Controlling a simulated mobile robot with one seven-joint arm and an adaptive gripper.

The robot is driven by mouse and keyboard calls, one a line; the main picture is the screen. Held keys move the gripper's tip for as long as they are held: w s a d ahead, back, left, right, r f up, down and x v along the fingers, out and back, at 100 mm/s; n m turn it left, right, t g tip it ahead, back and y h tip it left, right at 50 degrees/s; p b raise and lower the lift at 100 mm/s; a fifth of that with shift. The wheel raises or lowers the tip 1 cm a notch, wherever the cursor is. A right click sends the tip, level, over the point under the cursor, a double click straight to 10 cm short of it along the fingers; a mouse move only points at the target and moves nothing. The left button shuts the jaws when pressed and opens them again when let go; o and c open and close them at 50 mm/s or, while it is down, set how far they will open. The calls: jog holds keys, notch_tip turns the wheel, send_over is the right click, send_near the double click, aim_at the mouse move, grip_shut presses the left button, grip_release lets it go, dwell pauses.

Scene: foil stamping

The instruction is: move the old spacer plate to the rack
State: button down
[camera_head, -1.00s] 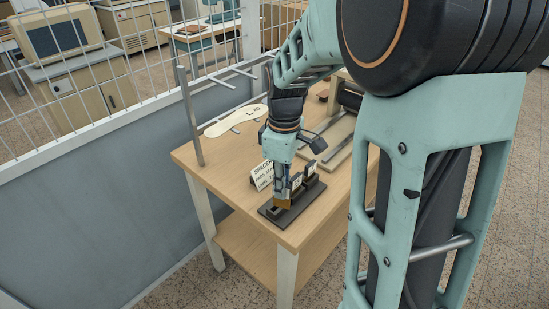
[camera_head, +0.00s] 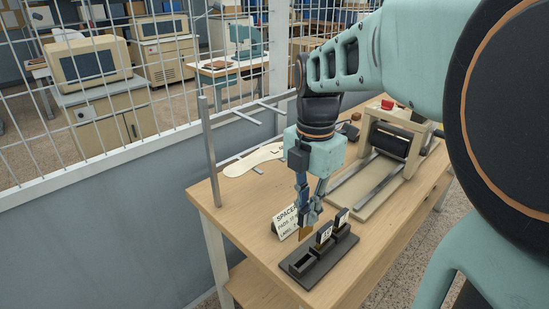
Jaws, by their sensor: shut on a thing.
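My gripper (camera_head: 309,212) points down over the front of the table. It is shut on a small brownish plate (camera_head: 306,233), mostly hidden by the fingers. The plate appears to hang just above a dark slotted holder (camera_head: 316,270). The holder's near-left slot looks empty. Two dark upright plates with white labels, one (camera_head: 324,234) in the middle and one (camera_head: 341,218) at the far end, stand in it. I cannot tell whether this holder or the metal post (camera_head: 209,150) with rods (camera_head: 248,117) is the rack.
A white sign (camera_head: 285,219) reading "SPACER" stands behind the holder. A cream flat shape (camera_head: 252,160) lies at the table's back left. A beige roller machine (camera_head: 385,145) with rails stands at the right. A wire fence (camera_head: 95,160) runs behind. The table's (camera_head: 240,215) front-left top is bare.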

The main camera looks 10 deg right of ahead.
aim_at(305, 236)
jog(key=shift+r, duration=0.1)
jog(key=shift+f+b, duration=1.85)
jog(key=shift+f, duration=1.15)
jog(key=shift+f+b, duration=1.5)
jog(key=shift+f, duration=1.35)
jog(key=c, duration=1.9)
grip_release()
jog(key=shift+r, duration=0.1)
notch_tip(305, 236, up, 12)
